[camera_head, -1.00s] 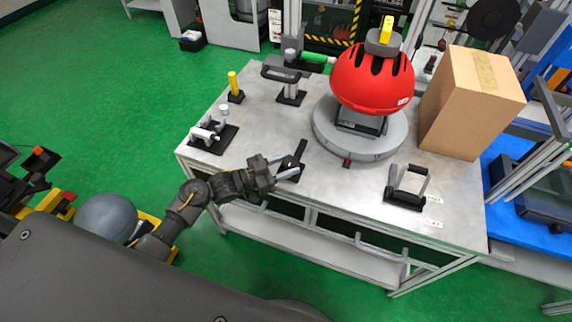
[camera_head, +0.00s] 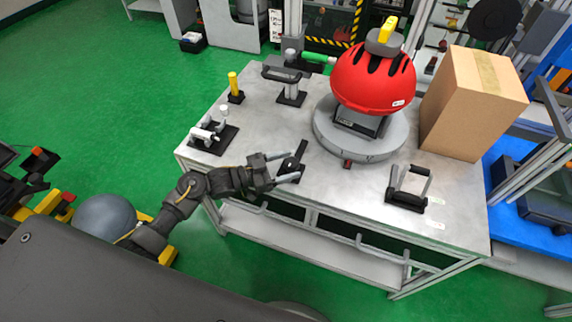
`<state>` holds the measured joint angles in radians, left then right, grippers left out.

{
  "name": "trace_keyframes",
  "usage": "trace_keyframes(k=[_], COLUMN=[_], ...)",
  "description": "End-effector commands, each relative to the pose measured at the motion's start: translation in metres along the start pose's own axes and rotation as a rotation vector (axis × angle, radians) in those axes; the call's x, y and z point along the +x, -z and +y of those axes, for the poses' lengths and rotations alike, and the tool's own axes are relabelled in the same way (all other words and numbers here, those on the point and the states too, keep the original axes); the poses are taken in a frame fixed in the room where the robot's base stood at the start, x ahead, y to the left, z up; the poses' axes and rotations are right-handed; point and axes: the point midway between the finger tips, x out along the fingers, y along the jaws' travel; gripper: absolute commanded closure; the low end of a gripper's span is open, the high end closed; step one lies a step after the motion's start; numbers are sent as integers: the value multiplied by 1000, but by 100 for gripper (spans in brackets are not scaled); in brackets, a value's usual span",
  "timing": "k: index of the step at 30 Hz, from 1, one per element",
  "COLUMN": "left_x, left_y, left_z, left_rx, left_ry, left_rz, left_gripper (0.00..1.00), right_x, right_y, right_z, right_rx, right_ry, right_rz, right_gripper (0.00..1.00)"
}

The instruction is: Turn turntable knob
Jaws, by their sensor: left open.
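The turntable (camera_head: 330,139) is a round grey platform on the metal table, bearing a red helmet (camera_head: 366,88) on a dark stand. A small black knob or handle (camera_head: 297,157) on a black base stands on the table to the front left of the turntable. My left gripper (camera_head: 290,168) reaches in from the left, low at the table's front edge. Its two pale fingers are open, one on each side of the black piece. I cannot tell whether they touch it. My right gripper is not in view.
A cardboard box (camera_head: 472,108) stands right of the turntable. A black-based U-shaped handle (camera_head: 408,188) sits at the front right. A grey clamp fixture (camera_head: 212,137) and a yellow-topped post (camera_head: 234,88) stand at the left.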

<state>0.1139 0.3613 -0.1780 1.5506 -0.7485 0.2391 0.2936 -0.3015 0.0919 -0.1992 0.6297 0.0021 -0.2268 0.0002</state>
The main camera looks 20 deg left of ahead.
Motion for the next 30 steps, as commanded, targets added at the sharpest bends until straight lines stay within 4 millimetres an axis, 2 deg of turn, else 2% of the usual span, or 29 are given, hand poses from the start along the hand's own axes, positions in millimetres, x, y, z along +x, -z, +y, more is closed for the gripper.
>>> trace_keyframes(k=[5,11,18,23,30], left_x=[-21,-60,-94,-105,-107], left_y=[-2,-3,-2,-1,0], left_z=[0,0,0,0,0], left_rx=[2,1,0,0,0], left_ry=[1,0,1,0,0], left_rz=[-4,-4,-2,-2,0], left_gripper=[35,35,35,35,35], right_x=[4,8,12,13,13], right_y=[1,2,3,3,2], right_z=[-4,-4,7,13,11], right_rx=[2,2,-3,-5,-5], right_ry=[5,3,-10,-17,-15], right_rz=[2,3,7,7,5], right_gripper=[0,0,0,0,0])
